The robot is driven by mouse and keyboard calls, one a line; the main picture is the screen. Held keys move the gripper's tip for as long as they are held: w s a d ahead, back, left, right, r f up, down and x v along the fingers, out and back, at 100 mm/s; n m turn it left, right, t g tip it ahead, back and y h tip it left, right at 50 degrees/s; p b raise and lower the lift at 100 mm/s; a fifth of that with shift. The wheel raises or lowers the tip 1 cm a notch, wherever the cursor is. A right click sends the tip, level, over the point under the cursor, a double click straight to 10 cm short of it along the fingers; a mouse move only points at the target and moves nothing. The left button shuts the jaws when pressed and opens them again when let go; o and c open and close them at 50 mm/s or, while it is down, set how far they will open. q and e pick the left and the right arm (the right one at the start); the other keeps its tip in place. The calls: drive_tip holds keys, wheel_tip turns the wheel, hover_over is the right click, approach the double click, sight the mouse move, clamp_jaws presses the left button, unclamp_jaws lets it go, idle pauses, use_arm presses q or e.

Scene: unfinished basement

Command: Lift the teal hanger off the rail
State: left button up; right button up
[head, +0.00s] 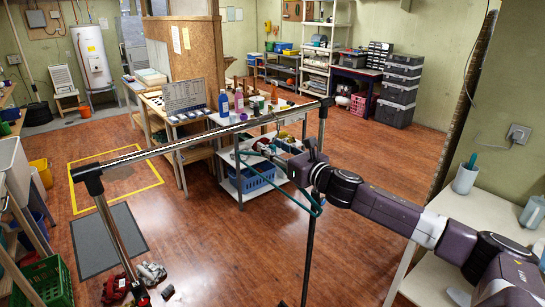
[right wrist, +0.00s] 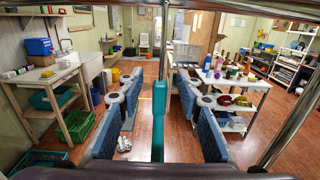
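The teal hanger (head: 298,202) hangs from the metal rail (head: 215,133), near its right end in the head view. In the right wrist view the hanger (right wrist: 158,120) is an upright teal bar seen nearly edge-on. My right gripper (head: 302,172) reaches in from the right, below the rail, and partly covers the hanger. In the right wrist view my right gripper's (right wrist: 158,130) fingers are spread. The hanger stands between them, with a visible gap on both sides. My left gripper is not in view.
The rail's posts stand at left (head: 120,235) and right (head: 322,130). Behind is a white table (head: 262,187) with bottles and a blue basket. A white table (head: 420,285) stands at lower right. Grey (head: 151,272) and red (head: 115,290) items lie on the floor. Open floor lies around.

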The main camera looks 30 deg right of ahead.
clamp_jaws()
drive_tip(key=shift+r, duration=0.15)
idle(0.4)
